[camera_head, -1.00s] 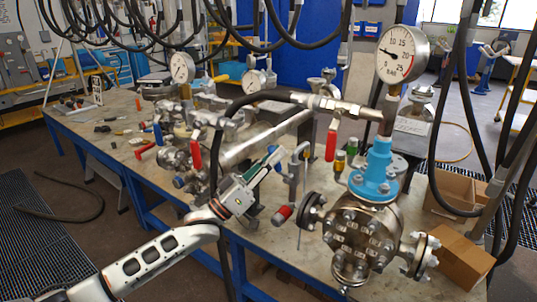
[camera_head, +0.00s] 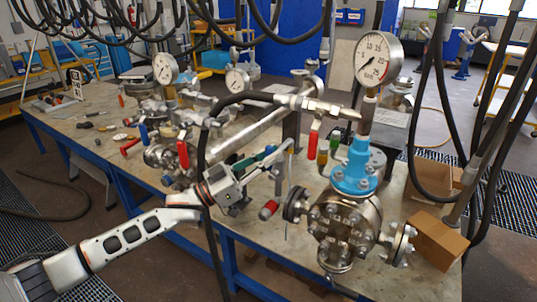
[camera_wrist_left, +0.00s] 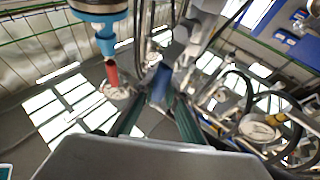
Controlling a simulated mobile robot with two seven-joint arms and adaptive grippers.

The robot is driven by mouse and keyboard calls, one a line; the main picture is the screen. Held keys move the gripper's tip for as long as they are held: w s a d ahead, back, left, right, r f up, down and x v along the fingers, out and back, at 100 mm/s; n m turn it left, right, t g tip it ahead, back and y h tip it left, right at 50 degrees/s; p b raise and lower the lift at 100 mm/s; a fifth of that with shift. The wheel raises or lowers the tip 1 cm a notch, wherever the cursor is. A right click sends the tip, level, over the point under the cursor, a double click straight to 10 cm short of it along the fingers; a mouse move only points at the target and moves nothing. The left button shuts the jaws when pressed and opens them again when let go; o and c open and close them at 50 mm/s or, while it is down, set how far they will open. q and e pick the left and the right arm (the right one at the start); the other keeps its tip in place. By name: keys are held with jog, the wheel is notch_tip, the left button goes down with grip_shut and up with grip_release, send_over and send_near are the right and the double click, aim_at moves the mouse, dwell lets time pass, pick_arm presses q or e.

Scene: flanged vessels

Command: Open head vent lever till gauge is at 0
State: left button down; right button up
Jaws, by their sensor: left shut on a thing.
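The pressure gauge (camera_head: 379,57) stands above the light-blue flanged neck (camera_head: 357,168) of the vessel (camera_head: 343,222). Its needle points low left, at or close to 0. My left gripper (camera_head: 280,154) reaches in left of the vessel, at the front of the bench. In the left wrist view its green fingers (camera_wrist_left: 157,112) are shut on a blue lever handle (camera_wrist_left: 158,84). In the head view the fingers mostly hide this handle. A red lever (camera_head: 313,141) hangs beneath the fitting left of the gauge. My right gripper is not in view.
Other pipework with two smaller gauges, one being a white-faced gauge (camera_head: 165,68), fills the bench behind my left arm. A red-ended fitting (camera_head: 269,209) sits just below the gripper. Black hoses hang at right. A cardboard box (camera_head: 438,242) stands right of the vessel.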

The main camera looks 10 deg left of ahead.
pick_arm(q)
jog(key=shift+f, duration=0.15)
jog(key=c, duration=2)
grip_release()
jog(key=shift+d, duration=0.1)
jog(key=v, duration=1.2)
